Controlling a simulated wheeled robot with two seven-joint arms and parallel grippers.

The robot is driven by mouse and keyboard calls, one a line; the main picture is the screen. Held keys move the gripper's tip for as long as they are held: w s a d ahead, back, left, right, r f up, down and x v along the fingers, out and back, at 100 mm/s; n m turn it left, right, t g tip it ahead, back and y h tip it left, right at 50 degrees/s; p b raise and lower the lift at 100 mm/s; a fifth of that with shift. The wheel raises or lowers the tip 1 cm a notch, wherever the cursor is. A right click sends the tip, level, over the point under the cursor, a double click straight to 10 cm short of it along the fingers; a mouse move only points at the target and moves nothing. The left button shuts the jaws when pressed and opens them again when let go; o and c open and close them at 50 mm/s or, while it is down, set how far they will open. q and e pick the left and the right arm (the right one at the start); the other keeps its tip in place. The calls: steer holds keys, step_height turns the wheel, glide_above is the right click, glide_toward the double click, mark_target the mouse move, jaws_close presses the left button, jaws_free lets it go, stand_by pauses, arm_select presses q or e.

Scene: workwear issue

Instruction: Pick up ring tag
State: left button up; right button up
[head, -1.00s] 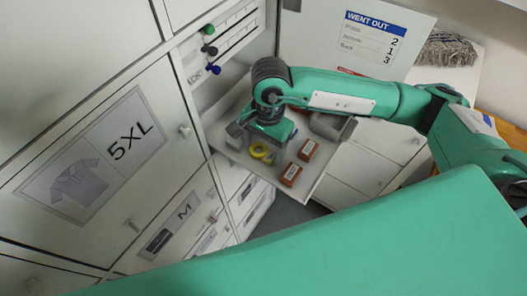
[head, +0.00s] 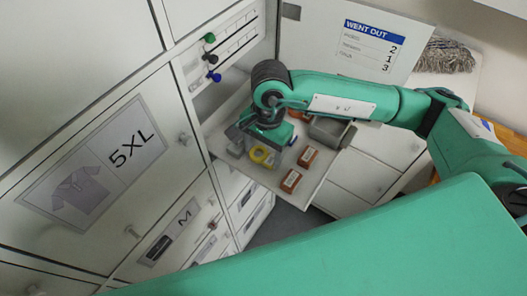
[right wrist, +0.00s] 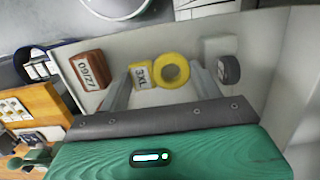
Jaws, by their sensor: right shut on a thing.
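The ring tag (right wrist: 172,71) is a yellow ring with a yellow block marked 3XL beside it. In the right wrist view it sits between the two fingers of my right gripper (right wrist: 160,74), which is shut on it. In the head view the yellow ring tag (head: 262,156) shows below my right gripper (head: 261,148), over the light tray (head: 310,187). Whether the tag touches the tray is hard to tell. My left gripper is not in view.
Brown labelled blocks (head: 307,157) (head: 290,181) lie right of the tag. A grey container (head: 328,132) stands behind them. A dark round piece (right wrist: 229,69) is close to one finger in the wrist view. White drawers and lockers (head: 85,180) stand at the left.

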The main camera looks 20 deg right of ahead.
mark_target(264, 155)
step_height(264, 155, up, 18)
steer(key=p, duration=0.3)
steer(key=shift+r+p, duration=0.25)
steer(key=shift+p, duration=0.15)
stand_by(0.5)
